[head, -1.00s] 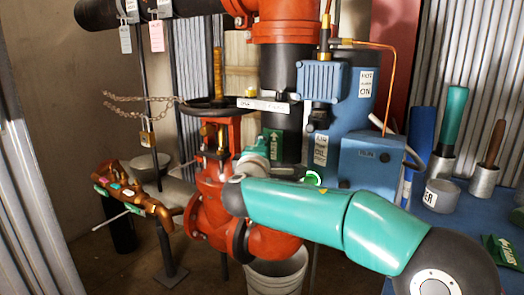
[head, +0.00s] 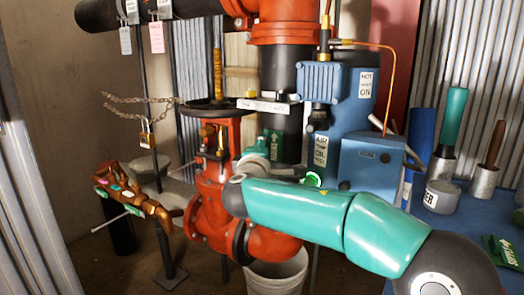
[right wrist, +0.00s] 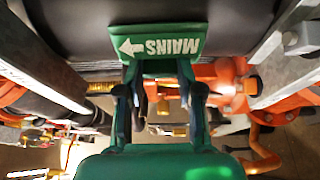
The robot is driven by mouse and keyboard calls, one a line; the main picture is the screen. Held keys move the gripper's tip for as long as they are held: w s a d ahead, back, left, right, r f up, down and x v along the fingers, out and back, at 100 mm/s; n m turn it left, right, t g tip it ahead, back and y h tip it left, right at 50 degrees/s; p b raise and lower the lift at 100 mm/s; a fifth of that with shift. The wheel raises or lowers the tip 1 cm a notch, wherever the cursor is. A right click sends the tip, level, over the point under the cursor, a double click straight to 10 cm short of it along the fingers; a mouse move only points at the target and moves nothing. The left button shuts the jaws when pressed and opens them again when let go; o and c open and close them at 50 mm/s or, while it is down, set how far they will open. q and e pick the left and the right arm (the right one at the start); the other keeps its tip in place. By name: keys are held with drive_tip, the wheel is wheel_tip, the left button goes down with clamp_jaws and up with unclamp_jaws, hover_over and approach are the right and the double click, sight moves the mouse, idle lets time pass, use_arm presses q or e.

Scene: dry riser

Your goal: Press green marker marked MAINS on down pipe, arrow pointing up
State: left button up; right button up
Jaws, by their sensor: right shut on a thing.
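The green MAINS marker (right wrist: 157,43) is held at the tips of my right gripper (right wrist: 160,70), which is shut on its near edge. In the right wrist view its lettering is upside down and its white arrow points left. In the head view the marker (head: 276,146) is upright at the front of the black down pipe (head: 282,120), below the red fitting. The pipe's dark surface lies right behind it; I cannot tell whether they touch. My right arm crosses in front of the red valve and hides part of it. My left gripper is not in view.
The red valve (head: 212,180) with its black handwheel stands left of the pipe. A blue unit (head: 345,120) stands close on the right. A bucket (head: 278,272) is below. The blue table (head: 440,222) at right holds tools and another green marker (head: 502,250).

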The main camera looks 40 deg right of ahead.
drive_tip(key=shift+w+d, duration=0.15)
drive_tip(key=shift+d, duration=0.25)
idle(1.0)
drive_tip(key=o, duration=1)
